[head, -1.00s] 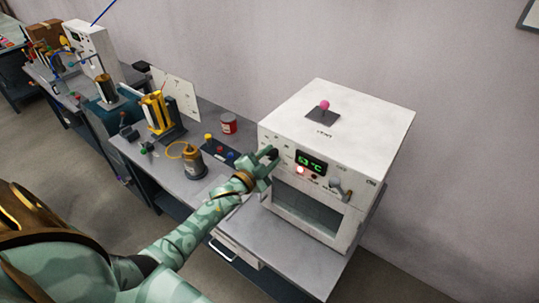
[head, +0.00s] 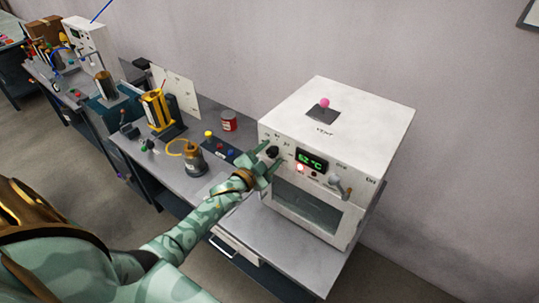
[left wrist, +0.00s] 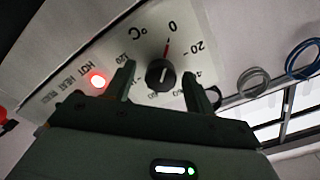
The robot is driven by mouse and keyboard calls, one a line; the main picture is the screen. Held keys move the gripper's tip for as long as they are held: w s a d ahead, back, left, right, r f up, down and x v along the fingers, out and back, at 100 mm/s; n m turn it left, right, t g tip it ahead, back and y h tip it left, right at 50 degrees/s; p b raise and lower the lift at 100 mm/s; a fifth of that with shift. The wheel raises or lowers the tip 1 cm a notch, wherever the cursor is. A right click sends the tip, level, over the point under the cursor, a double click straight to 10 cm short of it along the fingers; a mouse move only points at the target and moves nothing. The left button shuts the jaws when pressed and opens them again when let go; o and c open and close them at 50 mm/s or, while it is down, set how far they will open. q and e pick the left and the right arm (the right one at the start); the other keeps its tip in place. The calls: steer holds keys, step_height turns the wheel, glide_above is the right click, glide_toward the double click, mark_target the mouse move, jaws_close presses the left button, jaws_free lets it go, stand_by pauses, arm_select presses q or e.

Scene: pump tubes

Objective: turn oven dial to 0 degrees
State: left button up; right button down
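The white oven (head: 338,120) stands on the bench's right end. Its black dial (head: 272,152) is on the left of the front panel. In the left wrist view the dial (left wrist: 160,74) shows whole, and its red pointer line points at or very near the 0 mark. My left gripper (head: 268,160) is open, with one finger on either side of the dial. Gaps show between both fingers and the knob in the left wrist view. My right gripper is not in view.
The oven's green display (head: 311,161) reads about 62 °C. A red lamp (head: 300,169) is lit beneath it. A metal lever (head: 341,187) sticks out at right. A button box (head: 220,148), brown canister (head: 193,160) and red can (head: 228,121) stand left of the oven.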

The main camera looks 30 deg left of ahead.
arm_select(q)
steer(key=s+a, duration=0.1)
steer(key=s, duration=1.5)
steer(key=shift+s+a, duration=0.15)
steer(key=s+f+n+g+y+b, duration=0.1)
steer(key=s+f+n+g+b, duration=0.35)
steer(key=f, duration=1.15)
steer(key=s+f+n+g+y+b, duration=0.1)
steer(key=s+f+g, duration=0.4)
steer(key=s+f, duration=0.8)
steer(key=s+d+f+g+b, duration=0.2)
steer(key=s+f, duration=0.4)
steer(key=f, duration=0.3)
steer(key=s+d+f+g+b, duration=0.3)
steer(key=s+f+b, duration=0.3)
steer(key=f, duration=0.3)
steer(key=s+d+f+g+b, duration=0.2)
steer(key=s+d+f+b, duration=0.2)
steer(key=f, duration=0.5)
steer(key=s, duration=0.2)
steer(key=shift+s+d+g+h, duration=0.25)
steer(key=shift+s+g+h, duration=0.1)
steer(key=shift+s+h, duration=0.05)
